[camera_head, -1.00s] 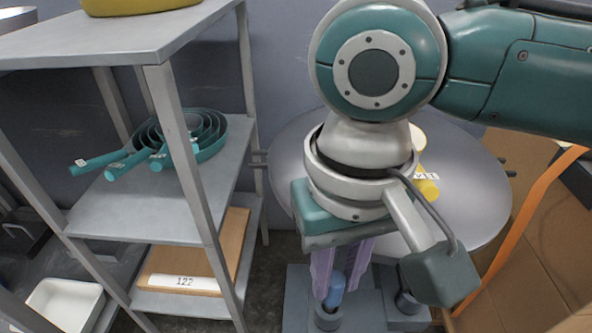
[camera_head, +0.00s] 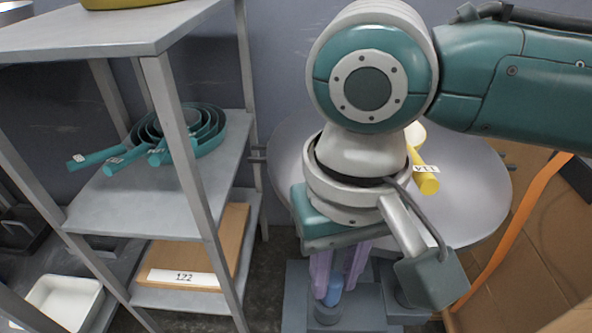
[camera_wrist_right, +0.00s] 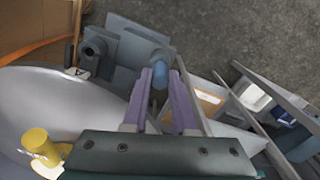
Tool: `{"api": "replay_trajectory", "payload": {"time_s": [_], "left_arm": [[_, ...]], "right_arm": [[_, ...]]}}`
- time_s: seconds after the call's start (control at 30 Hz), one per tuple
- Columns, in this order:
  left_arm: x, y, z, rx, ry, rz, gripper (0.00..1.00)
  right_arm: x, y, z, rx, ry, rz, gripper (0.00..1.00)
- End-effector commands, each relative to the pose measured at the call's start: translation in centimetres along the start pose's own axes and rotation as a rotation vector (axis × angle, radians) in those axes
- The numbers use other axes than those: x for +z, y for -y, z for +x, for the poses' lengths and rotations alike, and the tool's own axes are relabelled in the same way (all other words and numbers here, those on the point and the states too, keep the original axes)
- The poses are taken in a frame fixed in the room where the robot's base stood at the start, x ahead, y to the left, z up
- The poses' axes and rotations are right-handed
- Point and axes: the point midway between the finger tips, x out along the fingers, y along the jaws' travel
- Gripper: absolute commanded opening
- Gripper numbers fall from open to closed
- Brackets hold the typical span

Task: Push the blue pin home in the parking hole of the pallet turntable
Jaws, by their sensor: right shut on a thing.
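My right gripper (camera_head: 337,282) points down at the bottom of the head view, its purple fingers shut on the blue pin (camera_head: 333,291). The pin is upright, its lower end at the mouth of a grey collar (camera_head: 327,314); how deep it sits I cannot tell. In the right wrist view the pin (camera_wrist_right: 161,72) shows between the fingers, over the grey blocks. A second grey collar with a dark hole (camera_wrist_right: 96,47) stands beside it. The round grey pallet turntable (camera_head: 465,205) lies behind my arm, partly hidden. My left gripper is not in view.
A white tray (camera_head: 65,300) sits low left. Cardboard (camera_head: 510,255) stands at the right.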

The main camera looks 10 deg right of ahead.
Motion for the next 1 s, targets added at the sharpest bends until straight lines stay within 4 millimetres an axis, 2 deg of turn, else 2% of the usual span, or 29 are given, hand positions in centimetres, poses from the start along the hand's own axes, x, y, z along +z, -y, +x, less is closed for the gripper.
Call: {"api": "replay_trajectory", "payload": {"time_s": [0.43,0.47,0.7,0.77,1.0], "left_arm": [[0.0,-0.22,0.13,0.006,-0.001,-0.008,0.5],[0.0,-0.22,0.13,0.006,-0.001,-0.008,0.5],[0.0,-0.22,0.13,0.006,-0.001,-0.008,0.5],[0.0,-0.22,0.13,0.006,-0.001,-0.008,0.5],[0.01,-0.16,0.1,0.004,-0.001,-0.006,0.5]], "right_arm": [[0.02,0.04,0.5,-0.001,0.0,0.0,0.0],[0.02,0.04,0.5,-0.001,0.0,0.0,0.27],[0.01,0.03,0.49,-0.001,0.0,0.0,0.54],[0.01,0.03,0.49,-0.001,0.0,-0.001,0.61],[0.01,0.02,0.43,-0.001,0.0,0.0,0.61]]}}
